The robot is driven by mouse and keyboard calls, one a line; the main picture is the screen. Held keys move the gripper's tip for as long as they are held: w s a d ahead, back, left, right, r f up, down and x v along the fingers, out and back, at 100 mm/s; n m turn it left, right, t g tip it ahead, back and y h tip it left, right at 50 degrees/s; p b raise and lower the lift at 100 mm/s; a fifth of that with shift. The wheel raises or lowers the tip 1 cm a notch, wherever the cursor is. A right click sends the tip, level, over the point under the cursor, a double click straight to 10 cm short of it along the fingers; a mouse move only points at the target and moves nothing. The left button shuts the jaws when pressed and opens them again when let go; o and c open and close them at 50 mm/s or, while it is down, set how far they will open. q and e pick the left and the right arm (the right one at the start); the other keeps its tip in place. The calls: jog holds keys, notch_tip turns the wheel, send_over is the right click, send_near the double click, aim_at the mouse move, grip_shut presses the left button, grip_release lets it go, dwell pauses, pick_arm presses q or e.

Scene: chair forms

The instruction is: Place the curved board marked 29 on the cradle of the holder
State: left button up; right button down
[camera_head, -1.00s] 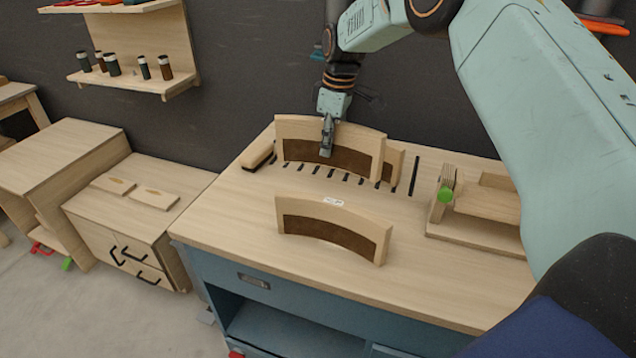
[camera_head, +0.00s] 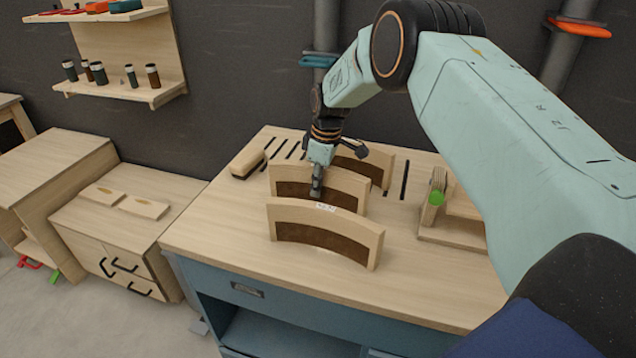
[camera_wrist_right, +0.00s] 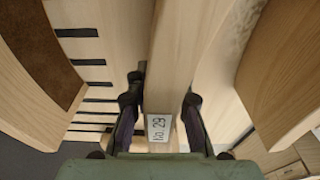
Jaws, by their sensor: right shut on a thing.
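My right gripper (camera_head: 316,186) is shut on a curved wooden board (camera_head: 345,192) with a brown face, the middle one of three in the head view. In the wrist view this board (camera_wrist_right: 172,60) runs between the fingers, with a white label reading "No. 29" by the palm. Whether its lower edge touches the bench is hidden by the front board. A wooden fixture with a green knob (camera_head: 437,198), likely the holder, stands at the bench's right. My arm partly hides it, and its cradle is not clear. My left gripper is not in view.
A similar front board (camera_head: 345,245) stands close before the held one, its label unreadable here. Another board (camera_head: 378,167) stands behind, near dark slots in the bench (camera_head: 220,240). A wooden block (camera_head: 248,160) lies back left. Bare bench lies left and in front.

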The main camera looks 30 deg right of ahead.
jog(key=shift+w+d+f, duration=0.1)
jog(key=shift+w+f, duration=0.05)
jog(key=shift+w, duration=0.1)
jog(key=shift+s+f, duration=0.1)
jog(key=shift+s, duration=0.1)
jog(key=c, duration=1.6)
grip_release()
jog(key=o, duration=0.4)
jog(key=shift+w+f, duration=0.1)
